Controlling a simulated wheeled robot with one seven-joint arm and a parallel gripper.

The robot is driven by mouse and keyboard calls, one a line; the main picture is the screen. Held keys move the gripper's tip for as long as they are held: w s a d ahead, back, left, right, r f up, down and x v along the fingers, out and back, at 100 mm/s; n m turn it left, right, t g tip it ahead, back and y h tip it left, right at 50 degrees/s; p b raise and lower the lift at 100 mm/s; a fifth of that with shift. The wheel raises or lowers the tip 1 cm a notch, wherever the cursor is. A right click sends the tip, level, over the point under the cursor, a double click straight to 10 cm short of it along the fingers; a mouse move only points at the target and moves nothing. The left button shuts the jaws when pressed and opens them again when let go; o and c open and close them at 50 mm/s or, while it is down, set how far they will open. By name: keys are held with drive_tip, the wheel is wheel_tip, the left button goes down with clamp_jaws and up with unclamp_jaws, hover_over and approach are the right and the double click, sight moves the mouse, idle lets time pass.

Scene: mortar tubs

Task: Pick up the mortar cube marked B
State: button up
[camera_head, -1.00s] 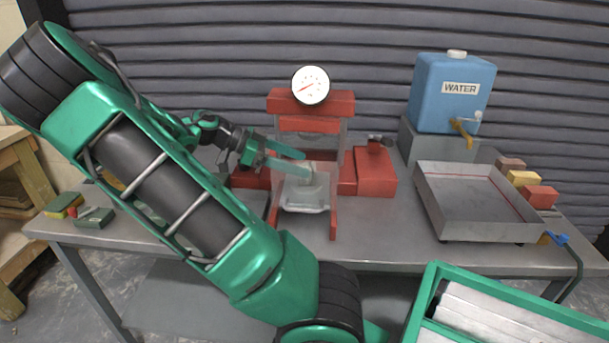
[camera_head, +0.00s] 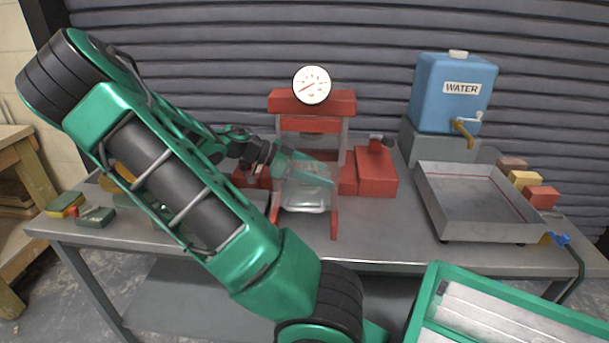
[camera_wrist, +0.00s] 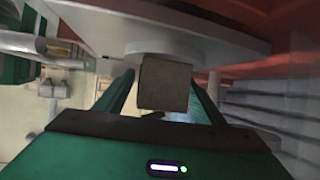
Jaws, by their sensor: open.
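A grey mortar cube (camera_wrist: 164,84) shows in the wrist view between my two green fingers, with a pale round plate just above it in the picture. No letter can be read on the face I see. My gripper (camera_wrist: 164,92) is open, with one finger on each side of the cube; I cannot tell whether either touches it. In the head view my gripper (camera_head: 308,168) reaches from the left into the red press (camera_head: 312,103), at its clear guard. The cube cannot be made out clearly there.
The press frame and guard stand close around my fingers. A round dial (camera_head: 312,85) tops the press. To the right are a metal tray (camera_head: 478,228), a blue water tank (camera_head: 455,95) and small coloured blocks (camera_head: 541,197). A green-rimmed tub (camera_head: 432,285) stands in front.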

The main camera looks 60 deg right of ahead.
drive_tip(key=c, duration=1.4)
drive_tip(key=shift+r, duration=0.15)
